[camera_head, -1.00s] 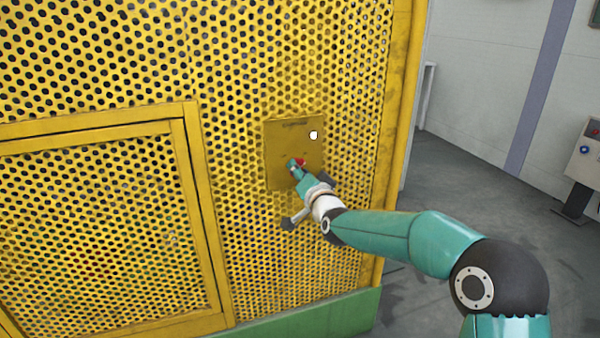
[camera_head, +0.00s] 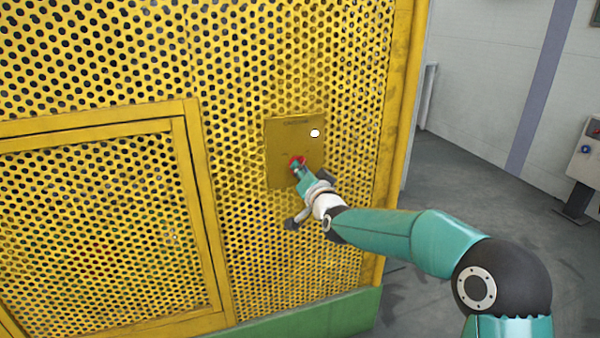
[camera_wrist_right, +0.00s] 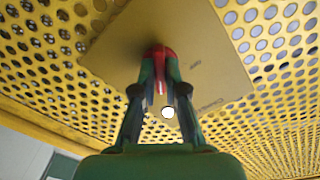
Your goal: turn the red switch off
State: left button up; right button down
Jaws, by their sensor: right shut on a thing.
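The red switch (camera_head: 296,160) sits on a plain yellow plate (camera_head: 283,140) fixed to the perforated yellow panel. My right gripper (camera_head: 299,168) is at the switch and shut on it. In the right wrist view the red switch (camera_wrist_right: 158,54) shows between the two fingertips of my right gripper (camera_wrist_right: 160,68), which partly cover it. A small round white light or button (camera_head: 315,133) is on the plate above and to the right of the switch. My left gripper is not in view.
A framed perforated door (camera_head: 100,230) is on the left of the panel. A green base strip (camera_head: 320,318) runs along the bottom. A grey control box (camera_head: 588,155) on a stand is at the far right, with open grey floor between.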

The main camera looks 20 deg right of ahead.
jog(key=n, duration=1.6)
jog(key=shift+f+p, duration=0.15)
jog(key=shift+p, duration=0.15)
jog(key=shift+n, duration=0.4)
jog(key=shift+f, duration=0.1)
jog(key=c, duration=1.2)
grip_release()
jog(key=shift+r, duration=0.2)
jog(key=shift+s, duration=0.1)
